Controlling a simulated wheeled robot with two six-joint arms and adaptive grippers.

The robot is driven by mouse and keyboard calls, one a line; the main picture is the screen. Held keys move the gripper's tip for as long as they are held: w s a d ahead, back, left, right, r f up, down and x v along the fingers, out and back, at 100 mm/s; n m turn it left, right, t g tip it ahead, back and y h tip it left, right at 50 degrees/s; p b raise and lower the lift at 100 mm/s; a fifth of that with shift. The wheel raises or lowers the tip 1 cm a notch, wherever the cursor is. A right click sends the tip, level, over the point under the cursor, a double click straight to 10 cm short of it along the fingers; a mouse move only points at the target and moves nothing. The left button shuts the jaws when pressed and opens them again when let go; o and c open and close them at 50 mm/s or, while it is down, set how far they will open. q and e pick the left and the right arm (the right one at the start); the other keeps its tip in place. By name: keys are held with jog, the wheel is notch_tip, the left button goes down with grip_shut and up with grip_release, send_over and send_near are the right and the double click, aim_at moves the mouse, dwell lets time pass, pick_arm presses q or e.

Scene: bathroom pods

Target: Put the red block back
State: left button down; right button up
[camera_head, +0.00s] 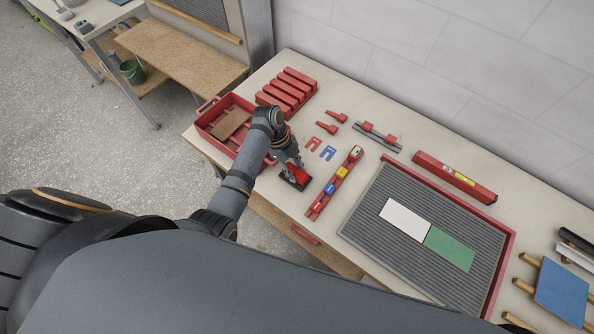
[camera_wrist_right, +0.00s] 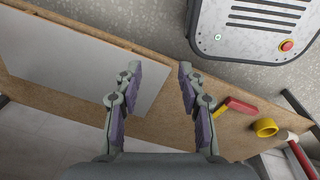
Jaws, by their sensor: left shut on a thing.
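My left gripper (camera_head: 295,178) is shut on the red block (camera_head: 300,174), low over the table's front part. The dark fingers hide part of the block, and I cannot tell if it touches the table. Just right of it stands a narrow red rack (camera_head: 316,208) with a blue block (camera_head: 330,189), a yellow block (camera_head: 341,172) and a white-topped piece (camera_head: 355,152) along it. My right gripper (camera_wrist_right: 157,75) shows only in the right wrist view, open with nothing between its fingers.
A red crate (camera_head: 205,125) with a brown piece inside lies left. Red bars (camera_head: 288,90), small clips (camera_head: 313,143) and a ribbed board (camera_head: 375,225) with white and green tiles share the table. The right wrist view shows a grey panel (camera_wrist_right: 208,40) and a yellow ring (camera_wrist_right: 265,127).

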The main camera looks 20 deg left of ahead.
pick_arm(q)
jog(key=shift+w+d+f, duration=0.3)
jog(key=shift+d+f, duration=0.05)
jog(key=shift+d, duration=0.15)
jog(key=shift+s+r, duration=0.1)
jog(key=shift+s+a, duration=0.15)
jog(key=shift+a, duration=0.05)
jog(key=c, duration=1)
grip_release()
jog(key=shift+a, duration=0.1)
jog(key=shift+r, duration=0.1)
jog(key=b+v, duration=0.1)
jog(key=v, duration=0.7)
jog(key=shift+a+r+b, duration=0.2)
jog(key=shift+r+b, duration=0.1)
jog(key=shift+b, duration=0.05)
jog(key=p+v, duration=0.2)
jog(key=v, duration=0.1)
jog(key=shift+r, duration=0.1)
pick_arm(e)
jog(key=shift+w+d+f, duration=0.15)
jog(key=shift+w+d, duration=0.1)
jog(key=shift+w, duration=0.25)
jog(key=shift+w+d+f, duration=0.1)
jog(key=shift+w+d, duration=0.15)
jog(key=shift+w, duration=0.25)
jog(key=shift+a, duration=0.1)
